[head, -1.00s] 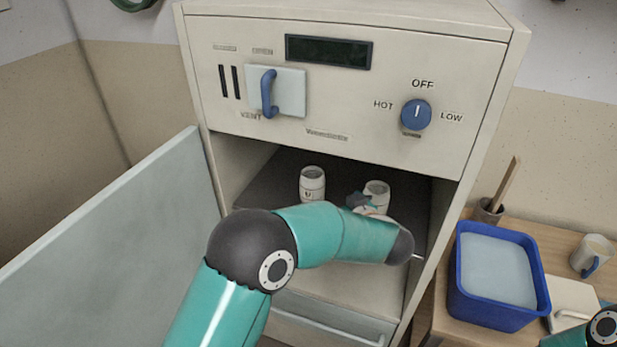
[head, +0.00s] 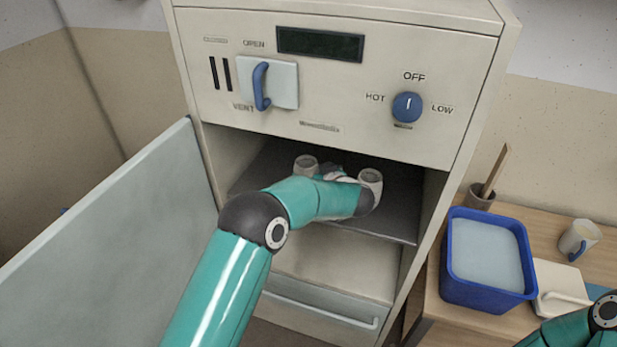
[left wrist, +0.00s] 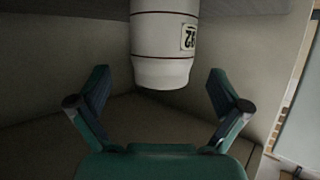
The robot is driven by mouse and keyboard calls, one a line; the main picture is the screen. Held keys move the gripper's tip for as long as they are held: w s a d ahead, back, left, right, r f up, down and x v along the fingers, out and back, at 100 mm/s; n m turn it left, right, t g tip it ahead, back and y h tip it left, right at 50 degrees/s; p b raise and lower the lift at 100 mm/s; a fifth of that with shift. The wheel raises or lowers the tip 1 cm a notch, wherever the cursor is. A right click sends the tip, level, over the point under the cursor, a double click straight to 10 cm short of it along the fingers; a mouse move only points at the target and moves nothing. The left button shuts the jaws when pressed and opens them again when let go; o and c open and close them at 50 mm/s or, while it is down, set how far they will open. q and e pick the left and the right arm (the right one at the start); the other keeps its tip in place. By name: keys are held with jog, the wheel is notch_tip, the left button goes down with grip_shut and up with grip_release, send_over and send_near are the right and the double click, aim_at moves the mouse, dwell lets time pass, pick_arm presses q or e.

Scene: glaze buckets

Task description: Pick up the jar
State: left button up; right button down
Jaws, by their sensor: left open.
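In the left wrist view a white jar (left wrist: 165,35) with dark rings and a number label appears upside down. The open, empty fingers (left wrist: 158,72) flank its near end; contact does not show.
The kiln (head: 340,110) surrounds the shelf, with its opened door (head: 110,225) at left. On the wooden side table (head: 430,310) at right stand a blue bucket (head: 449,262), a brush pot (head: 479,197) and a mug (head: 578,239).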

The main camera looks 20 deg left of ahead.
aim_at(306, 165)
pick_arm(q)
jog(key=p+x, duration=0.1)
jog(key=x, duration=0.3)
jog(key=shift+a+f, duration=0.2)
jog(key=shift+c, duration=0.2)
jog(key=c, duration=1.3)
jog(key=shift+c, duration=0.9)
jog(key=shift+r, duration=0.25)
